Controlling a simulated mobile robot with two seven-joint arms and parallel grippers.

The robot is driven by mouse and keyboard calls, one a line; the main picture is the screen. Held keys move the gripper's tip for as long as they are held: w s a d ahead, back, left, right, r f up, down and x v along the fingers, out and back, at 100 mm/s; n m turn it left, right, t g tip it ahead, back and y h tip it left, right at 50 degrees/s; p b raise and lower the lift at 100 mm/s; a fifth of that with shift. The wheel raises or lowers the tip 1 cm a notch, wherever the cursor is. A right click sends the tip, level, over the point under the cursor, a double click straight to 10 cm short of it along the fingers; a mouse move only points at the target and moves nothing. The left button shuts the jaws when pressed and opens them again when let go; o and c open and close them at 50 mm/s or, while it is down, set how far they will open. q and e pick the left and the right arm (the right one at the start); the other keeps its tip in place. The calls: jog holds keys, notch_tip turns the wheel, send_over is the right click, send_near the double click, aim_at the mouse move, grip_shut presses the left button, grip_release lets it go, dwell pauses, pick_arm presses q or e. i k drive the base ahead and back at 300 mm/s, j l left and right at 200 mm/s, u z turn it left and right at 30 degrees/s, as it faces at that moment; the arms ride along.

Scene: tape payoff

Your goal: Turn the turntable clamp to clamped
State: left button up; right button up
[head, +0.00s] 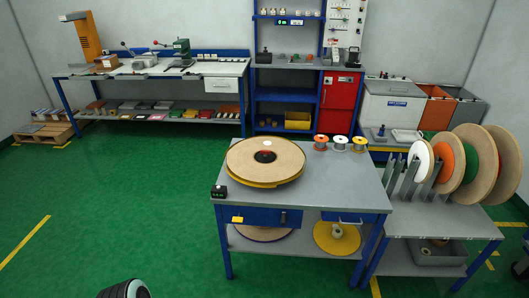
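The turntable (265,162) is a round wooden disc with a yellow layer under it, on the near grey workbench (330,190). Its middle has a black hub (265,156) with a small reddish spot. A small white round piece (267,143) sits on the disc behind the hub. I cannot pick out the clamp or tell its setting at this size. Neither gripper shows in the head view. A dark rounded part of mine is cut off at the bottom left, and a dark piece shows at the right edge; neither shows fingers.
A small black display box (219,191) stands at the bench's front left corner. Three small spools (340,142) stand at its back right. A rack of large reels (465,165) stands on a side table to the right. Green floor (110,215) is clear left of the bench.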

aim_at(266, 152)
jog(key=i+j+u, duration=0.55)
jog(key=u, duration=0.2)
jog(key=i+j+u, duration=0.4)
jog(key=i+u, duration=0.15)
jog(key=u, duration=0.25)
jog(key=i+j, duration=0.2)
jog(key=i, duration=0.25)
jog(key=i+j+u, duration=0.1)
jog(key=i, duration=0.35)
jog(key=i+j, duration=0.2)
jog(key=i, duration=0.25)
jog(key=i+z, duration=0.15)
jog(key=z, duration=0.25)
jog(key=i+z, duration=0.2)
jog(key=z, duration=0.15)
jog(key=i+z, duration=0.15)
jog(key=z, duration=0.25)
jog(key=i+j+z, duration=0.15)
jog(key=z, duration=0.25)
jog(key=i+j+z, duration=0.1)
jog(key=z, duration=0.35)
jog(key=i+j+z, duration=0.25)
jog(key=z, duration=0.15)
jog(key=i+j+z, duration=0.2)
jog(key=z, duration=0.25)
